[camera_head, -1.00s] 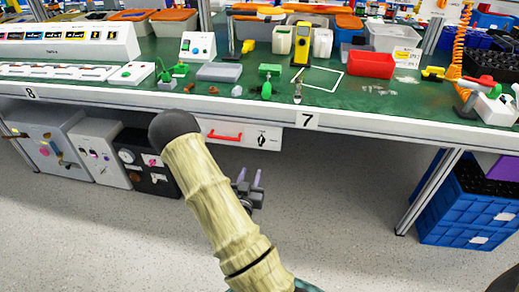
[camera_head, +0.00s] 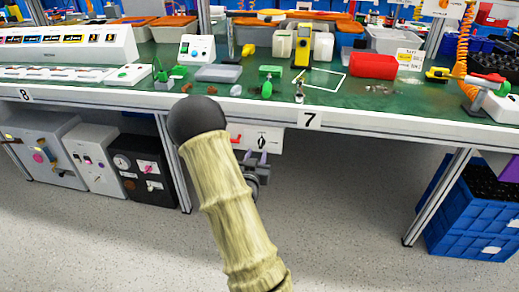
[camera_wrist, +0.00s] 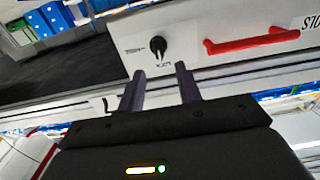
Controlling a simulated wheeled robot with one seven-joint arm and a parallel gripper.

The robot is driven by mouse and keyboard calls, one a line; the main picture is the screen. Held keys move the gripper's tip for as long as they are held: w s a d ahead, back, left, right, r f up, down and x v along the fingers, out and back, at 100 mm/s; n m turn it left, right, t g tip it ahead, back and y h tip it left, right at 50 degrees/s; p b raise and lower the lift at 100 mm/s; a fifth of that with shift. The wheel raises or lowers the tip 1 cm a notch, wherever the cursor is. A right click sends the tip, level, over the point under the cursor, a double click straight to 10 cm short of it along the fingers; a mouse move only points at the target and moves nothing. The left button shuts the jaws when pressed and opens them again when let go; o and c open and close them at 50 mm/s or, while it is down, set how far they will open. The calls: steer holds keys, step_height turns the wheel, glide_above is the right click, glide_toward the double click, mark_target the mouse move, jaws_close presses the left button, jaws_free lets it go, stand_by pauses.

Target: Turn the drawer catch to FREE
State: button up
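The drawer catch is a black rotary knob (camera_wrist: 158,47) on the white drawer front (camera_wrist: 200,25) in the wrist view. Its pointer is near vertical in that picture. Small marks lie beside and below it, too small to read surely. In the head view the knob (camera_head: 262,141) sits at the right of the drawer front under the bench. My gripper (camera_wrist: 161,68) is open, its two grey fingers apart and empty, with the tips just short of the knob in the picture. In the head view my gripper (camera_head: 255,154) is just below the knob, partly behind my arm.
A red drawer handle (camera_wrist: 244,40) is beside the knob. The green-topped bench (camera_head: 340,100) with its white front edge overhangs the drawer. Bench legs, grey and black cabinets (camera_head: 145,168) at left and blue crates (camera_head: 465,215) at right flank open floor.

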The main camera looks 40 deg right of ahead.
mark_target(260, 143)
steer(key=b+x, duration=0.1)
steer(key=x, duration=0.4)
steer(key=shift+w+d, duration=0.2)
steer(key=shift+d, duration=0.05)
jaws_close()
